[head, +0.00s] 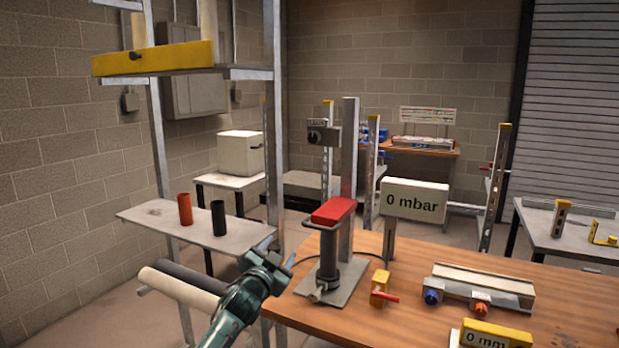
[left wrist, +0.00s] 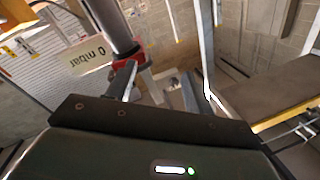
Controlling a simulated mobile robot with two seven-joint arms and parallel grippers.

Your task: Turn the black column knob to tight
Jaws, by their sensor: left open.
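The black column knob (head: 316,136) sits on a dark clamp high on the upright metal column (head: 348,150), above the work table. Below it on the same stand is a red block (head: 333,211) over a black cylinder. My left gripper (head: 276,251) is open and empty, lower than the knob and to its left, in front of the stand and apart from it. In the left wrist view the open fingers (left wrist: 157,88) show, with a red part and a grey post beyond them. I cannot make out the knob there. My right gripper is not in view.
A "0 mbar" display (head: 414,201) stands right of the column. A small yellow valve with a red handle (head: 381,290) and a grey rail device (head: 484,284) are on the wooden table (head: 420,325). A shelf rack (head: 180,228) with two cups stands left.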

